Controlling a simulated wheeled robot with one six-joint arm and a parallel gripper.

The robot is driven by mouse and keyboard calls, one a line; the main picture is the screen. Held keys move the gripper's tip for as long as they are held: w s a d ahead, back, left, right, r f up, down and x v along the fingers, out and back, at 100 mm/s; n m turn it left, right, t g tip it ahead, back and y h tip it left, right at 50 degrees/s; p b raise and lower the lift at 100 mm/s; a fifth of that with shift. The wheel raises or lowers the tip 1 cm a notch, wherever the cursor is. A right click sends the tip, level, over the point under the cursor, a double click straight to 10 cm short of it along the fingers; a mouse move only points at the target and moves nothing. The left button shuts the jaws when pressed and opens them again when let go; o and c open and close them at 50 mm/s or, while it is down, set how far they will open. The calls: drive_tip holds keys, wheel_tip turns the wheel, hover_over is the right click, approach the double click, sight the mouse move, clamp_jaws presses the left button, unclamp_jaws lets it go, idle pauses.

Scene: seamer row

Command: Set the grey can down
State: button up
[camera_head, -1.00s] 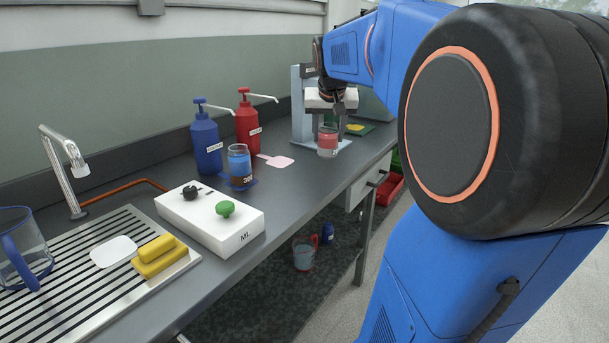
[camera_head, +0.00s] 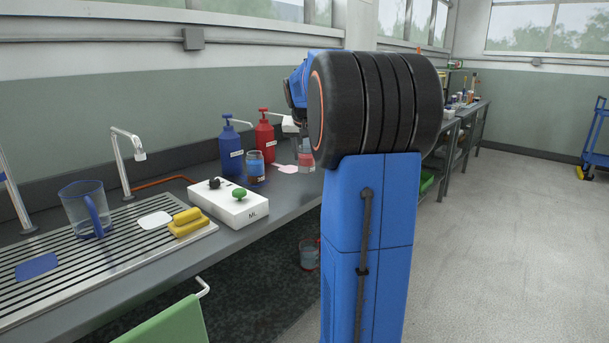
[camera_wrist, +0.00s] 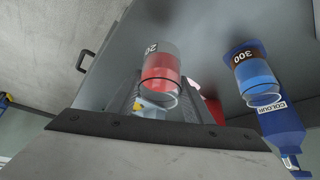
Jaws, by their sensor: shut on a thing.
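A clear, greyish can-shaped vessel with a red band or contents (camera_wrist: 160,72) sits between my gripper's two fingers in the wrist view. My gripper (camera_wrist: 162,92) is shut on this vessel near its rim. In the head view the vessel (camera_head: 306,158) shows over the bench, just left of my arm, which hides most of my gripper. I cannot tell whether its base touches the bench. No plainly grey can is seen apart from it. A similar vessel with blue contents marked 300 (camera_head: 255,170) stands on the bench, also in the wrist view (camera_wrist: 257,78).
The grey bench (camera_head: 190,190) carries a blue pump bottle (camera_head: 231,150), a red pump bottle (camera_head: 264,140) and a white ML box (camera_head: 230,208) with knobs. A pink flat piece (camera_head: 286,169) lies by the vessels. A sink drainer with a jug (camera_head: 85,210) is at left.

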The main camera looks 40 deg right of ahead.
sight(307, 168)
drive_tip(key=shift+f, duration=2.75)
drive_tip(key=shift+f, duration=0.1)
drive_tip(key=o, duration=1.2)
drive_tip(key=shift+c, duration=0.2)
drive_tip(key=v, duration=1.2)
drive_tip(key=s+a+f+n+y, duration=0.1)
drive_tip(key=s+a+f+n, duration=0.15)
drive_tip(key=a, duration=0.45)
drive_tip(key=s+a+f+n+t, duration=0.15)
drive_tip(key=s+a, duration=0.25)
drive_tip(key=a, duration=0.4)
drive_tip(key=s+a+f+n+y, duration=0.1)
drive_tip(key=s+a+f, duration=0.2)
drive_tip(key=a, duration=0.4)
drive_tip(key=s+a+f+n+y, duration=0.2)
drive_tip(key=s+a+f+n, duration=0.3)
drive_tip(key=s+a+f, duration=0.9)
drive_tip(key=s, duration=0.2)
drive_tip(key=shift+s+a+f+y, duration=0.2)
drive_tip(key=shift+s+a+y, duration=0.05)
drive_tip(key=shift+s+y, duration=0.15)
